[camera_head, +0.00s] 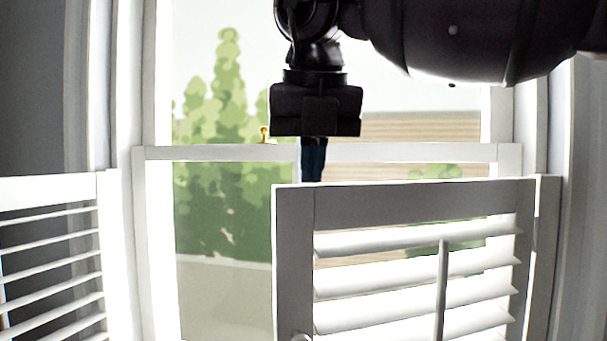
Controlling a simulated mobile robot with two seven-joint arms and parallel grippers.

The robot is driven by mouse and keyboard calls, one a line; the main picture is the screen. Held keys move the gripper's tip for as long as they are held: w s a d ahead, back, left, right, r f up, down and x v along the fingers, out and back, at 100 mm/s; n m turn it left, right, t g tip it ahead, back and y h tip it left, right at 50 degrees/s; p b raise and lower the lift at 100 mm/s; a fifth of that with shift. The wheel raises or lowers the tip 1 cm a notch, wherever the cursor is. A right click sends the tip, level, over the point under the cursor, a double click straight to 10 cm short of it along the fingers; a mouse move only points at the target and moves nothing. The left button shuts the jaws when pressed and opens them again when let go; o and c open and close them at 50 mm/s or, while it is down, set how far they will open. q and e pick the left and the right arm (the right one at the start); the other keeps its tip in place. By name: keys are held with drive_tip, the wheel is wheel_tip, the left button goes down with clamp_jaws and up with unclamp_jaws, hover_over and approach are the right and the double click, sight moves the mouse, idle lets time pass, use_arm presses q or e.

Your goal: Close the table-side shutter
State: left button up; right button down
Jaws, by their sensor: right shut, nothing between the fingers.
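A white louvered shutter panel (293,235) on the right stands partly across the lower window, hinged at the right side of the frame. A second white louvered shutter (108,220) is at the left edge, swung away from the window opening. No table shows, so I cannot tell which is the table-side one. My right gripper (313,160) points down, shut and empty, just above the top left corner of the right shutter. Its fingertips end near or behind the panel's top edge; contact cannot be told. My left gripper is not in view.
The window (225,205) behind has a white cross rail (225,153) and a small brass-coloured catch (264,134). White frame posts stand at both sides. The opening between the two shutters is clear. My dark arm fills the top right.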

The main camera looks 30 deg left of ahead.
drive_tip(key=v, duration=0.8)
drive_tip(key=shift+w+r, duration=0.3)
drive_tip(key=shift+r, duration=0.1)
drive_tip(key=shift+s, duration=0.1)
